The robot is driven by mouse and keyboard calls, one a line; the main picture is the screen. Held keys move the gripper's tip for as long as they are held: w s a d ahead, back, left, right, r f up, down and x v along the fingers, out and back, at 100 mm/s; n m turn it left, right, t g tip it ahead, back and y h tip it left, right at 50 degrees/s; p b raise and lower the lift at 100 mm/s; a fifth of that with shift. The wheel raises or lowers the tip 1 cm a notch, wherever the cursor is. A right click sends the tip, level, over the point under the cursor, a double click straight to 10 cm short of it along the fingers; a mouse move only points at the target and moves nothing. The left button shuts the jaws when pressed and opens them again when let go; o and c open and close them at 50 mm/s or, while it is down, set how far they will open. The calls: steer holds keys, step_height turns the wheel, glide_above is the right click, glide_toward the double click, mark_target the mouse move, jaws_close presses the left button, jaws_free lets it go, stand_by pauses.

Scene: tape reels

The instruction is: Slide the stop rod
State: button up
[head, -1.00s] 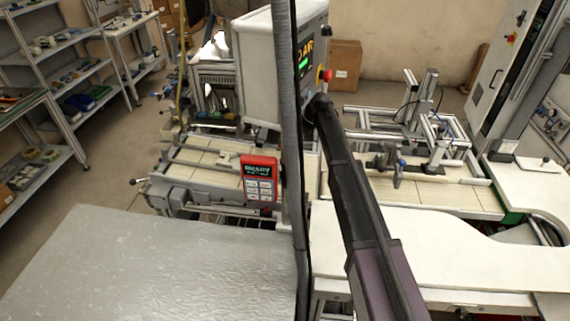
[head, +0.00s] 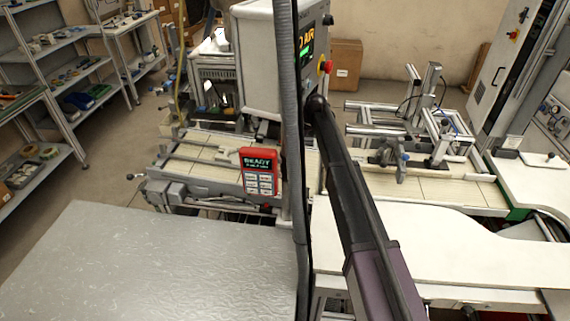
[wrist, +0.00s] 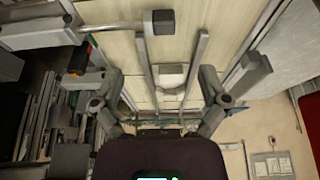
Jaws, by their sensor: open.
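In the wrist view a horizontal metal rod with a black end block (wrist: 163,22), likely the stop rod (wrist: 118,28), reaches from a bracket at upper left over cream panels. My gripper (wrist: 158,78) is open, its two grey fingers spread wide below the rod, with no visible contact. Between the fingers lie a pale block (wrist: 172,76) and two slim metal rails. In the head view my arm hides my gripper, and I cannot clearly pick out the rod.
The cream panel bed (head: 210,155) carries a red READY panel (head: 260,172). A grey clamp-like part (head: 388,155) stands on the right bed. A grey table (head: 150,265) and a white counter (head: 430,235) fill the front. Shelves (head: 60,80) line the left.

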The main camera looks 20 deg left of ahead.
steer(key=shift+b+x, duration=4.35)
steer(key=shift+x, duration=0.7)
steer(key=shift+a, duration=0.1)
jaws_close()
steer(key=shift+w+a, duration=0.2)
steer(key=shift+w, duration=0.55)
steer(key=shift+w+a, duration=0.15)
steer(key=shift+w, duration=0.6)
steer(key=shift+w+a, duration=0.2)
steer(key=shift+w, duration=0.55)
jaws_free()
steer(key=shift+s, duration=0.15)
